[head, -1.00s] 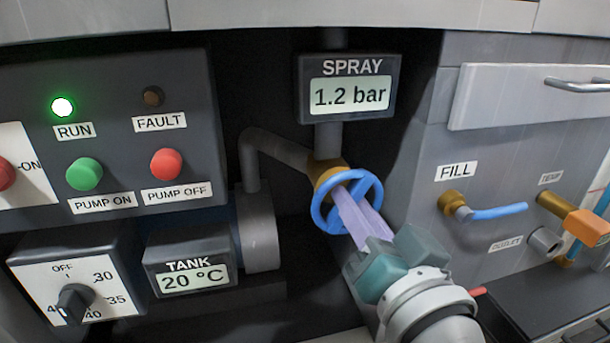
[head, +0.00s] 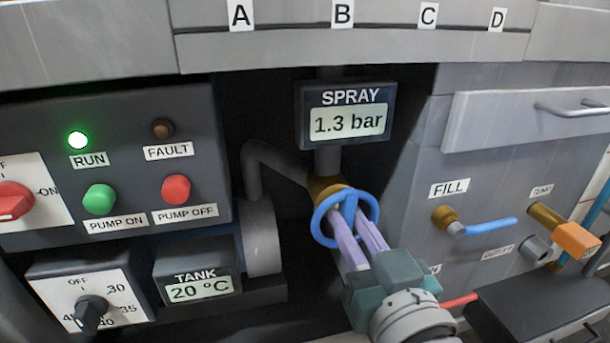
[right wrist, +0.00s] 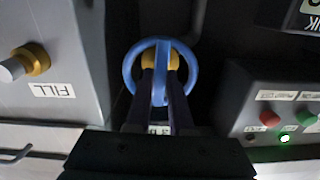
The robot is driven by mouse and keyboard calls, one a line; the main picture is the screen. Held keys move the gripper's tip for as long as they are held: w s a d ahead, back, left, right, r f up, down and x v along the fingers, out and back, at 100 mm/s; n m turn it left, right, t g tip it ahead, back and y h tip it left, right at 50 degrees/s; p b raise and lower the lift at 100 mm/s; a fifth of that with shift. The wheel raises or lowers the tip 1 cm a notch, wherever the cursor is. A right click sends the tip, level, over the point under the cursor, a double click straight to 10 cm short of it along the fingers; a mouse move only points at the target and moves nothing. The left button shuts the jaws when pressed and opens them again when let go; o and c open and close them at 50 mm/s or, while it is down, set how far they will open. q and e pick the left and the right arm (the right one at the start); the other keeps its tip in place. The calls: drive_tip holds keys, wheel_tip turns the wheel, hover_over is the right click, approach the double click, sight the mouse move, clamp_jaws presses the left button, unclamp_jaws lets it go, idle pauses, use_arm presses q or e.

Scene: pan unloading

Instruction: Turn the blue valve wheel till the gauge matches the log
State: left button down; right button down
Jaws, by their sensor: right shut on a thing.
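The blue valve wheel (head: 318,222) sits on a brass fitting below the spray gauge (head: 347,122), which reads 1.3 bar. My right gripper (head: 356,232) reaches in from the lower right, its two fingers shut on the wheel's spoke. In the right wrist view the wheel (right wrist: 134,66) shows upright ahead, with the right gripper's fingers (right wrist: 160,92) on either side of its middle spoke. My left gripper is out of view. The log is not in view.
The pump panel (head: 130,235) with a lit green run lamp (head: 78,140) is at left. A tank display (head: 200,290) reads 20 °C. A blue fill lever (head: 490,227) and an orange-handled valve (head: 577,240) stick out at right.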

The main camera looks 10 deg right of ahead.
drive_tip(key=shift+n, duration=0.5)
drive_tip(key=c, duration=0.8)
unclamp_jaws()
drive_tip(key=shift+s+p, duration=0.1)
drive_tip(key=shift+p, duration=0.2)
